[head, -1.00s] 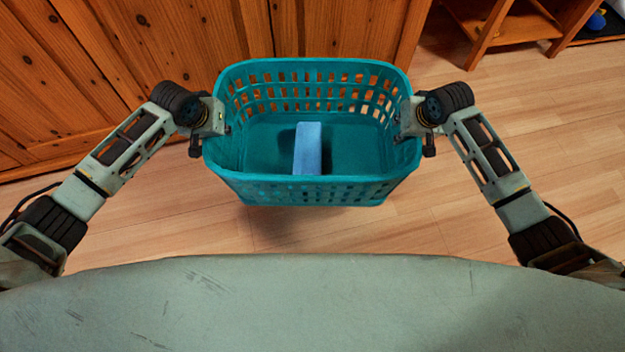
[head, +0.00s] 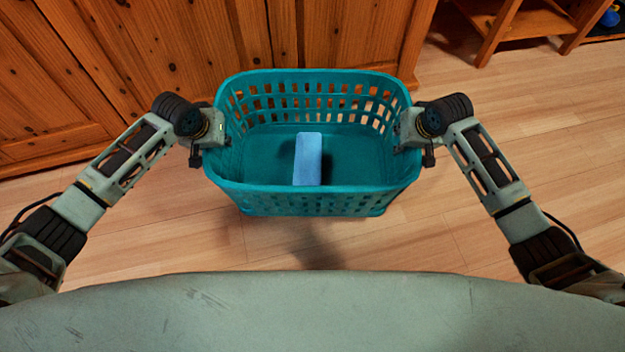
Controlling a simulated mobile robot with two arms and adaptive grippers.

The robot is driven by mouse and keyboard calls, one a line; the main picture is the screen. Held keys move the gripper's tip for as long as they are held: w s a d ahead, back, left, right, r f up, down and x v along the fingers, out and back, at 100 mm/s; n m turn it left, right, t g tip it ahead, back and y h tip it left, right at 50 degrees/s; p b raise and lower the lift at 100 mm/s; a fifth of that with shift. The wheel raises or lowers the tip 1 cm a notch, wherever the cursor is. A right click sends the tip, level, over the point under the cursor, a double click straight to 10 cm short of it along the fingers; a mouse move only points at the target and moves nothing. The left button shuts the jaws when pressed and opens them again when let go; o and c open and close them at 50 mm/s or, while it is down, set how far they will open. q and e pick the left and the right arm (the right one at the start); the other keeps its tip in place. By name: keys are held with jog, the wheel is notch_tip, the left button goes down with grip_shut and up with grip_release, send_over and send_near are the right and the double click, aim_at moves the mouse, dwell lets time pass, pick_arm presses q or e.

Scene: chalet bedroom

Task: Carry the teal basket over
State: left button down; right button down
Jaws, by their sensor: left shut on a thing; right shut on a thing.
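The teal basket (head: 312,202) hangs between my two grippers, above the wooden floor, with its shadow below it. It has slotted walls and an open top. A light blue block (head: 308,160) lies inside on the basket's bottom. My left gripper (head: 222,135) is shut on the basket's left rim. My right gripper (head: 402,135) is shut on the basket's right rim. The fingertips are partly hidden at the rim.
A wooden cabinet (head: 150,60) with panelled doors stands close behind the basket. A wooden shelf unit (head: 525,22) is at the top right, with a blue object (head: 610,17) beside it. The plank floor (head: 520,110) at the right is clear.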

aim_at(228, 151)
pick_arm(q)
jog(key=shift+f, duration=0.15)
pick_arm(e)
jog(key=shift+f, duration=0.15)
